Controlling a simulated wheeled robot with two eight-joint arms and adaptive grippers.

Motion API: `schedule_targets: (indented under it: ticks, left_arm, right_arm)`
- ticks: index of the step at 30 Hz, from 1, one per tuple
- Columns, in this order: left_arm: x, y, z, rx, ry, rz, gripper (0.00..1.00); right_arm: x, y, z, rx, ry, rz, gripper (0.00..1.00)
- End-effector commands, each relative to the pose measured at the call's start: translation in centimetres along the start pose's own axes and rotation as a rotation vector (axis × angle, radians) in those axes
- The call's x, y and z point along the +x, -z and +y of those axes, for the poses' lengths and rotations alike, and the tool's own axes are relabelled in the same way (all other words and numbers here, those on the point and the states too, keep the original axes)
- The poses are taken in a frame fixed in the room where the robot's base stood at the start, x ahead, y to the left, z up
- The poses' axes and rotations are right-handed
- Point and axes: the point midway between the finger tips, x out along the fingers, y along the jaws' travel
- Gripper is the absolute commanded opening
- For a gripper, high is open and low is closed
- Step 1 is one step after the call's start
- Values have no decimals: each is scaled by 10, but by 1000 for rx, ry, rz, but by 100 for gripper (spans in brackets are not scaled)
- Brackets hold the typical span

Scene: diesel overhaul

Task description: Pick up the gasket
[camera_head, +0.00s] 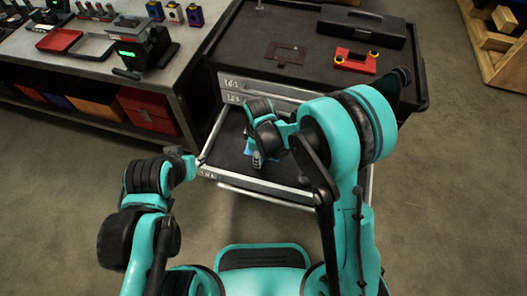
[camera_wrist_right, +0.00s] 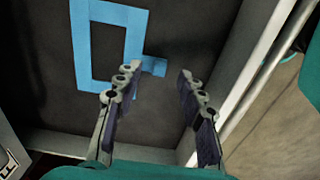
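A flat blue rectangular frame with a side tab, which looks like the gasket (camera_wrist_right: 88,45), lies on the dark floor of the open drawer. In the head view only a little blue of the gasket (camera_head: 248,154) shows beside my right gripper (camera_head: 259,160); my arm hides the rest. In the wrist view my right gripper (camera_wrist_right: 157,82) is open and empty. Its fingertips are either side of the tab in the picture; contact cannot be told. My left gripper (camera_head: 184,162) is left of the drawer, apart from it; its fingers are too small to read.
The open drawer (camera_head: 285,188) has pale metal rims close to my right arm. On the cart top are a brown flat frame (camera_head: 272,54), a red part with yellow ends (camera_head: 355,61) and a black case (camera_head: 362,27). A workbench (camera_head: 190,62) stands at left.

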Motion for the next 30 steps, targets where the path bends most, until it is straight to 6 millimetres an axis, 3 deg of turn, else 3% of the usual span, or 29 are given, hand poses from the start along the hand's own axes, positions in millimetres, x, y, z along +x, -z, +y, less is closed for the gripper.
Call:
schedule_targets:
  ticks: [1,5,12,17,30]
  left_arm:
    - [8,-6,0,0,0,0,33]
    - [15,-11,0,0,0,0,33]
    - [14,-10,0,0,0,0,33]
    - [14,-10,0,0,0,0,33]
    - [12,-8,0,0,0,0,33]
  right_arm:
    - [14,2,0,0,0,0,40]
    - [31,1,0,0,-1,0,40]
    - [32,1,0,1,-1,0,40]
    - [32,1,0,1,-1,1,0]
    - [28,1,0,1,-1,1,0]
